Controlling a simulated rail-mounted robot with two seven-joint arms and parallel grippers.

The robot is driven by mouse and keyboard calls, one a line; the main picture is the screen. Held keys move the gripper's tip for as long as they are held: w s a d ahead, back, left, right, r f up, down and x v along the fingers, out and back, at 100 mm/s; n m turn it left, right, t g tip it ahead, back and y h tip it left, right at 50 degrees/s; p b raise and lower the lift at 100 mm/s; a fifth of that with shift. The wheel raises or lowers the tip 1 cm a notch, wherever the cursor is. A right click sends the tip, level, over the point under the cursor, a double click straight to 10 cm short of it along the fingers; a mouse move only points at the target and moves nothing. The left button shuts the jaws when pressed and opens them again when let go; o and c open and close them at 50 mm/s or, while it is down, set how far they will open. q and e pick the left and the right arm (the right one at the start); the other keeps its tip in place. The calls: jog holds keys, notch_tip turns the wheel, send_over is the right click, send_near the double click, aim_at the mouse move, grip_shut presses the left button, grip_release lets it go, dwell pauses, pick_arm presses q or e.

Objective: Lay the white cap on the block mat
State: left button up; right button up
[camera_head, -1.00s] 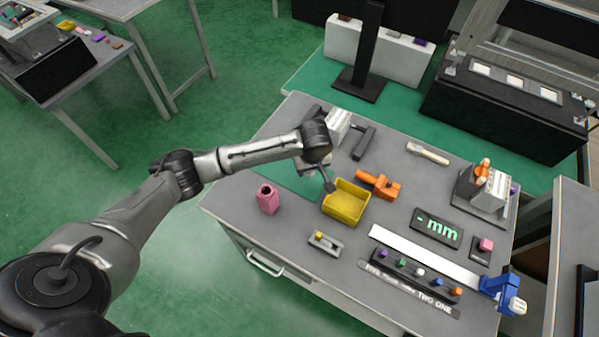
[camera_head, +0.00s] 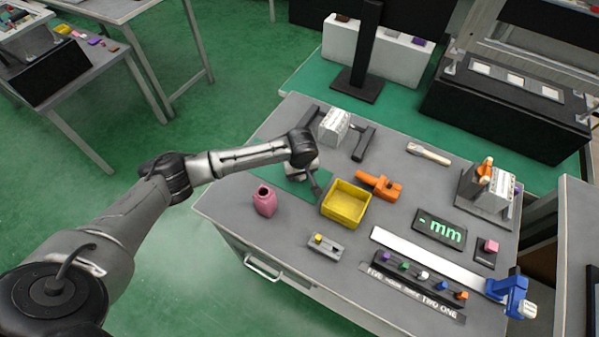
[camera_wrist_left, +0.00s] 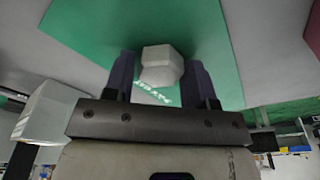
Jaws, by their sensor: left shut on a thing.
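The white cap (camera_wrist_left: 162,65) shows in the left wrist view as a small faceted piece between my left gripper's two dark fingers. My left gripper (camera_wrist_left: 161,78) is shut on it. The green block mat (camera_wrist_left: 112,32) fills much of the view behind the cap, with pale lettering near the fingers. In the head view, my left gripper (camera_head: 314,187) is over the mat (camera_head: 291,186) at the table's left side, just left of the yellow bin. The cap is hidden there. I cannot tell whether the cap touches the mat. My right gripper is not in view.
The yellow bin (camera_head: 345,204) and an orange tool (camera_head: 379,185) lie right of the gripper. A pink vase (camera_head: 265,201) stands in front of the mat. A white lever fixture (camera_head: 334,127) stands behind. A rack of coloured caps (camera_head: 420,273) is at front right.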

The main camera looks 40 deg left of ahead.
aim_at(301, 178)
pick_arm(q)
jog(key=o, duration=0.5)
jog(key=shift+a+f, duration=0.1)
jog(key=o, duration=0.5)
notch_tip(301, 178, up, 12)
jog(key=d+p, duration=0.1)
jog(key=p, duration=0.2)
jog(key=shift+s+d+p, duration=0.3)
jog(key=shift+s+p, duration=0.05)
jog(key=shift+s, duration=0.1)
